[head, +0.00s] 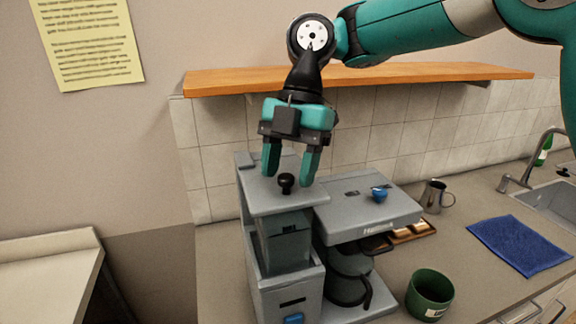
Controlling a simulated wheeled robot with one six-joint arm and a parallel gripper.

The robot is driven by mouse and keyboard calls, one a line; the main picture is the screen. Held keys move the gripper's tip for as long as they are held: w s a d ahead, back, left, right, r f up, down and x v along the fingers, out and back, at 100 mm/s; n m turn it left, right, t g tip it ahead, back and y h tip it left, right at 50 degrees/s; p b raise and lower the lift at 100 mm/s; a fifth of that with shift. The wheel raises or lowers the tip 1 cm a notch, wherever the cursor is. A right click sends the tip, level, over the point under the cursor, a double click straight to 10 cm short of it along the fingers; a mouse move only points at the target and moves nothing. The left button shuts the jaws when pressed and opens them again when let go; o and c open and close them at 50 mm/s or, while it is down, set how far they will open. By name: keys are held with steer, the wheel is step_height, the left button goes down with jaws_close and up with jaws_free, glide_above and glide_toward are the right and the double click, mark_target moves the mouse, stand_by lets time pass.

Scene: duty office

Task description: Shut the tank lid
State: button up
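The grey coffee machine (372,220) stands on the counter. Its tank (285,248), dark and see-through, is at the machine's left side. The grey tank lid (262,200) lies roughly level over the tank, with a black knob (286,184) on top. I cannot tell whether the lid is fully seated. My gripper (290,178) points down over the lid, its two fingers apart, with the knob showing between and just below the fingertips. It holds nothing that I can see. Whether a finger touches the lid or knob is unclear.
A glass pot (348,280) sits in the machine. A green cup (430,294), a metal pitcher (434,196), a blue cloth (514,244) and a sink (556,186) are to the right. A wooden shelf (420,74) runs along the wall behind my gripper.

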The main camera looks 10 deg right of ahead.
steer(key=p+v, duration=1.1)
steer(key=v, duration=0.1)
steer(key=shift+f, duration=0.1)
steer(key=s+d+f+m+t+y+b, duration=0.1)
steer(key=s+d+f+m+b, duration=0.3)
steer(key=s+f+m+b, duration=0.5)
steer(key=s+d+f+m+t+b, duration=0.2)
steer(key=s+d+f+m+b, duration=0.2)
steer(key=s+f+m+b, duration=0.6)
step_height(320, 180, down, 5)
steer(key=s+m, duration=0.2)
steer(key=m, duration=0.1)
steer(key=shift+s+r+t+y, duration=0.2)
steer(key=shift+s+t+y, duration=0.1)
steer(key=shift+s+y, duration=0.1)
